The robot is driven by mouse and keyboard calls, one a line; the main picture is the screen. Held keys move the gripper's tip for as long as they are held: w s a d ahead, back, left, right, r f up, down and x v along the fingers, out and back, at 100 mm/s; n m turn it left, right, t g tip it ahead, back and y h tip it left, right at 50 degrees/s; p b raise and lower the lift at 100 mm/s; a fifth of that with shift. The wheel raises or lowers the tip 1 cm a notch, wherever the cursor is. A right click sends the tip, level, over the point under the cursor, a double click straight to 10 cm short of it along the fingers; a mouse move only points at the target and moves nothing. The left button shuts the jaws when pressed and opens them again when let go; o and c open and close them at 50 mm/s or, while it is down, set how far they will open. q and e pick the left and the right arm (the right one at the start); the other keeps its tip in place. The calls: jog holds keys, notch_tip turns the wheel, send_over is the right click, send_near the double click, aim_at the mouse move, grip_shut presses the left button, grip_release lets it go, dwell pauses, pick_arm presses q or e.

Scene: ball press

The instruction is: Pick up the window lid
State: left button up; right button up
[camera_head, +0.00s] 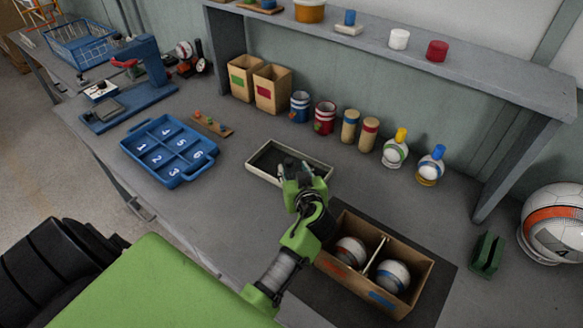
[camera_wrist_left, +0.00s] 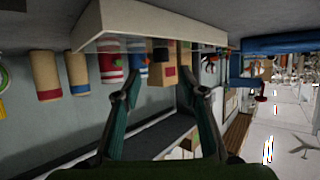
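The window lid (camera_head: 262,177) is a pale rectangular frame around a dark pane. It lies on the table in the head view, and its pale edge crosses the top of the left wrist view (camera_wrist_left: 150,20). My left gripper (camera_head: 300,170) is over the lid's near right part and hides some of it in the head view. In the left wrist view its two fingers (camera_wrist_left: 160,88) are spread with nothing visible between them; the lid is beyond the tips. I cannot tell whether they touch it. My right gripper is not in view.
An open cardboard box (camera_head: 333,270) with two balls and a divider stands near right. A blue numbered tray (camera_head: 152,180) lies to the left. Cans, wooden cylinders and bottles (camera_head: 396,152) line the back below a raised shelf (camera_head: 480,70). Bare table lies between tray and lid.

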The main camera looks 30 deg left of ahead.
aim_at(289, 162)
pick_arm(q)
jog(key=shift+w+a+f+p, duration=0.1)
jog(key=shift+w+a+p, duration=0.3)
jog(key=shift+a, duration=0.3)
jog(key=shift+f+p+x, duration=0.15)
jog(key=shift+p+x, duration=0.15)
jog(key=shift+x, duration=0.9)
jog(key=shift+f+p+x, duration=0.15)
jog(key=shift+p+x, duration=0.1)
jog(key=shift+x, duration=0.9)
jog(key=shift+d, duration=0.15)
grip_shut()
